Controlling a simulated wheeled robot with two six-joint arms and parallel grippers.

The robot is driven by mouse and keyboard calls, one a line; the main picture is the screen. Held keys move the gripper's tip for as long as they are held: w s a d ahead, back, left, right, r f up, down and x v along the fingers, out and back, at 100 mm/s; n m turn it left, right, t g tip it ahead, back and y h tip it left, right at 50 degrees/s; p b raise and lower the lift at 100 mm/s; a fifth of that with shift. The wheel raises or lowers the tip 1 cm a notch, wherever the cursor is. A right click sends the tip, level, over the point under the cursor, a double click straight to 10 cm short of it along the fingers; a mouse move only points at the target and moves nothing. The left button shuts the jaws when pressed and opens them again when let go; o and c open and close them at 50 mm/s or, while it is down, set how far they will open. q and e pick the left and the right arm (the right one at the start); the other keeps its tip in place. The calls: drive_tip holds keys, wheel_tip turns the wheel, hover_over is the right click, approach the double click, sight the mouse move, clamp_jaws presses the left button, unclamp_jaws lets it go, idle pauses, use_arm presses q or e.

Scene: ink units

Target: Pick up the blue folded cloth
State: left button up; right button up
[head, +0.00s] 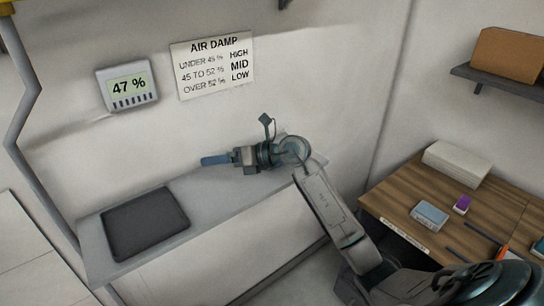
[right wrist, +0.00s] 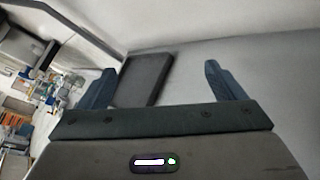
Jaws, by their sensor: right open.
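A small light-blue block (head: 430,216), which looks like the blue folded cloth, lies on the wooden desk at the right of the head view. My right gripper (head: 206,160) is far to its left, above the grey shelf along the wall, with its blue fingers pointing left. In the right wrist view my right gripper (right wrist: 160,68) is open, with nothing between its fingers. The cloth cannot be made out in the right wrist view. My left gripper is not in view.
A black flat pad (head: 146,222) lies on the grey shelf (head: 222,198); it also shows in the right wrist view (right wrist: 144,80). The wooden desk (head: 400,190) holds a white box (head: 457,163), a purple item (head: 462,204) and pens. A meter (head: 128,87) reads 47 % beside an air damp chart (head: 213,66).

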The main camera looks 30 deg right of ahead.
drive_tip(key=d+r+m+g+h, duration=0.1)
drive_tip(key=d+g+h, duration=0.5)
drive_tip(key=d+h, duration=0.9)
drive_tip(key=d+f+y+b, duration=0.1)
drive_tip(key=w+d+f+y+b, duration=0.1)
drive_tip(key=f+y+b, duration=0.1)
drive_tip(key=w+d+f+y+b, duration=0.1)
drive_tip(key=b, duration=0.1)
drive_tip(key=shift+w+d+f+t, duration=0.15)
drive_tip(key=shift+d+t, duration=0.15)
drive_tip(key=shift+d, duration=0.1)
drive_tip(key=shift+w+f+b, duration=0.35)
drive_tip(key=shift+f+b, duration=0.2)
drive_tip(key=shift+b, duration=0.2)
drive_tip(key=p+x, duration=0.1)
drive_tip(key=x, duration=0.2)
drive_tip(key=shift+w+p, duration=0.3)
drive_tip(key=shift+p, duration=0.1)
drive_tip(key=shift+w+f, duration=0.15)
drive_tip(key=shift+f, duration=0.3)
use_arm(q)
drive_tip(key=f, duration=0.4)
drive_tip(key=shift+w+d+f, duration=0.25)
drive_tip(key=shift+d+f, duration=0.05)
use_arm(e)
drive_tip(key=c, duration=1.1)
